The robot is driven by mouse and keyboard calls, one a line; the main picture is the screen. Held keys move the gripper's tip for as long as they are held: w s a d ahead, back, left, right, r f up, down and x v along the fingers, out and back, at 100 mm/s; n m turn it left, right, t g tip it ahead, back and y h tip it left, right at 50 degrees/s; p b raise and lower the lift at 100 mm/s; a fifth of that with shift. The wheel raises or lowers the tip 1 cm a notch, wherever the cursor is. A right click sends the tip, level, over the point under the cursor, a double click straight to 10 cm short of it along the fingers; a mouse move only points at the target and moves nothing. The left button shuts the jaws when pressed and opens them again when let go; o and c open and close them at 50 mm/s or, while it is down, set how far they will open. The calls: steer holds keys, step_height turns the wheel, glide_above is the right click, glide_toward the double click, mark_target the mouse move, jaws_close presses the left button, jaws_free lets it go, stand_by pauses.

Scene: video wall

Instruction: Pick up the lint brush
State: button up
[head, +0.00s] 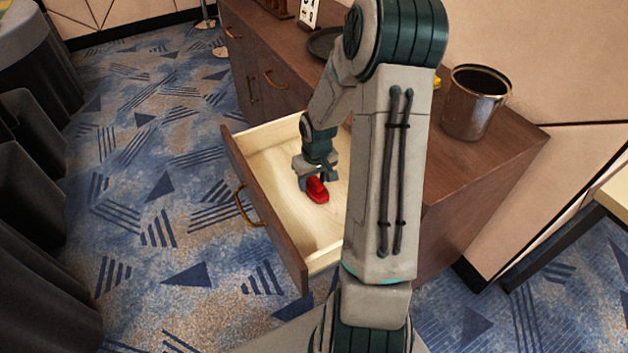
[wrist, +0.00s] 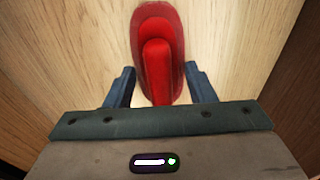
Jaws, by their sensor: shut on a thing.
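The lint brush is a red object (head: 317,190) in the open drawer of the wooden cabinet. In the wrist view the red lint brush (wrist: 157,50) has an oval base with a raised ridge or handle along its middle. My gripper (head: 312,180) is down inside the drawer at the brush. In the wrist view my gripper's two fingers (wrist: 159,85) stand on either side of the brush's near end, shut on it. I cannot tell whether the brush touches the drawer floor.
The open drawer (head: 268,236) has a pale wood floor and raised walls around my gripper. The cabinet top (head: 500,142) holds a metal bin (head: 475,103) and a dark round tray (head: 325,42). Dark draped furniture (head: 40,215) stands at the left. Patterned carpet (head: 150,150) between is clear.

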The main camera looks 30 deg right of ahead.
mark_target(314, 177)
steer(key=shift+r, duration=0.55)
step_height(314, 177, up, 3)
steer(key=shift+r, duration=0.1)
steer(key=s+d+r+p, duration=0.2)
steer(key=s+d+r, duration=0.4)
steer(key=s, duration=0.4)
steer(key=shift+d+r, duration=0.2)
steer(key=shift+o, duration=0.5)
